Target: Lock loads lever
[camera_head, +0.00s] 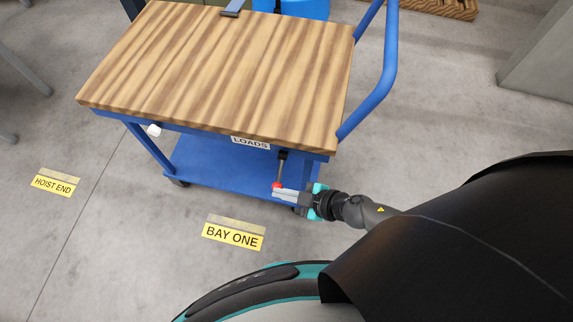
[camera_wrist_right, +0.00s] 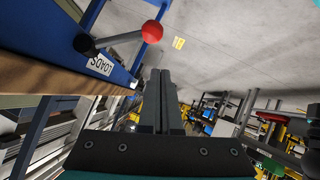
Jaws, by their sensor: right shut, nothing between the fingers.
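The loads lever has a red ball knob (camera_head: 277,185) on a thin metal rod. It hangs down from a black pivot (camera_head: 282,155) under the front edge of the cart, beside the white LOADS label (camera_head: 250,142). In the right wrist view the red knob (camera_wrist_right: 152,31) shows beyond my fingertips, with the label (camera_wrist_right: 101,64) to its left. My right gripper (camera_head: 279,193) is shut and empty, close to the knob; its fingers (camera_wrist_right: 160,72) appear apart from it in the wrist view. My left gripper is not in view.
The blue cart has a wooden top (camera_head: 220,70), a lower shelf (camera_head: 220,165) and a tall blue handle (camera_head: 388,70) at right. A white knob (camera_head: 154,130) is at its front left. Floor signs BAY ONE (camera_head: 233,236) and HOIST END (camera_head: 53,185) lie on open floor.

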